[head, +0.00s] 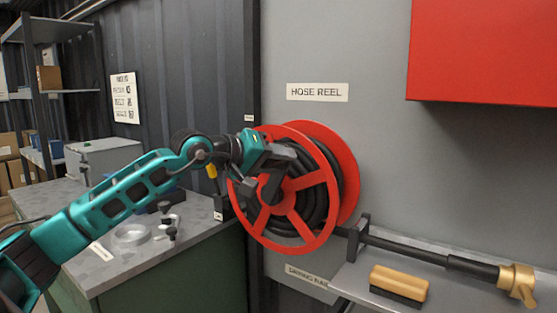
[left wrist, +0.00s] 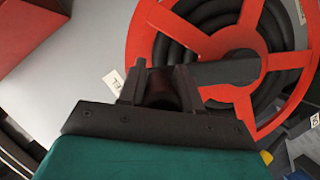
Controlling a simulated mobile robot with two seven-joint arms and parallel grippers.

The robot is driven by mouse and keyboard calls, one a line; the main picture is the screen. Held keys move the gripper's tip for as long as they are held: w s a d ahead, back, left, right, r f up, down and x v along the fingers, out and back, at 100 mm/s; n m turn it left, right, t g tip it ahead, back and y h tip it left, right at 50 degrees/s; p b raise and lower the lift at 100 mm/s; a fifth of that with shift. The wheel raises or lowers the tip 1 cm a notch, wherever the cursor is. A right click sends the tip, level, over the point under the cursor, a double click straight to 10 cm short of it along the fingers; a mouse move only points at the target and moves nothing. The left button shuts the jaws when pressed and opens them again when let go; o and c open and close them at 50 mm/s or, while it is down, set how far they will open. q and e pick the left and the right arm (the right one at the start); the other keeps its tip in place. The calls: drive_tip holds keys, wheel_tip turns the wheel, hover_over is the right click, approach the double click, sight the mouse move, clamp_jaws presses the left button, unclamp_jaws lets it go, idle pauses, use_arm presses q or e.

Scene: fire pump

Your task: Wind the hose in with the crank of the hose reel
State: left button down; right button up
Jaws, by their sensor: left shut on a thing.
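The red hose reel (head: 324,143) is mounted on the grey wall, with black hose (head: 335,190) coiled between its rims. A dark crank arm (left wrist: 228,72) runs from the reel's hub toward my left gripper; it also shows in the head view (head: 270,186). My left gripper (head: 280,154) is at the upper left of the reel's front. In the left wrist view its fingers (left wrist: 160,88) are shut around the crank's dark handle, which they partly hide. A straight black length with a brass nozzle (head: 517,281) extends right from the reel's lower side. My right gripper is not in view.
A dark bracket (head: 359,238) stands beside the reel on a grey shelf, near a yellow brush (head: 399,283). A red cabinet (head: 485,55) hangs at upper right. A grey-topped bench (head: 115,258) with small items stands at left under my arm.

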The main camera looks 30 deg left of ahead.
use_arm(q)
drive_tip(key=shift+d, duration=0.1)
drive_tip(key=c, duration=0.8)
unclamp_jaws()
drive_tip(key=shift+c, duration=0.2)
drive_tip(key=shift+s+a, duration=0.35)
drive_tip(key=shift+s, duration=0.1)
drive_tip(key=b+v, duration=0.4)
drive_tip(key=v, duration=0.8)
drive_tip(key=shift+b, duration=0.3)
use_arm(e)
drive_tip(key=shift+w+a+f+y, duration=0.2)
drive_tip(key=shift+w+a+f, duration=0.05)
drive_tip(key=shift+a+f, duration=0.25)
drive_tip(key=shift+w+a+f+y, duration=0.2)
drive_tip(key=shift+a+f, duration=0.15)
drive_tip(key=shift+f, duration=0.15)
use_arm(q)
drive_tip(key=shift+w+d, duration=0.1)
drive_tip(key=shift+d, duration=0.05)
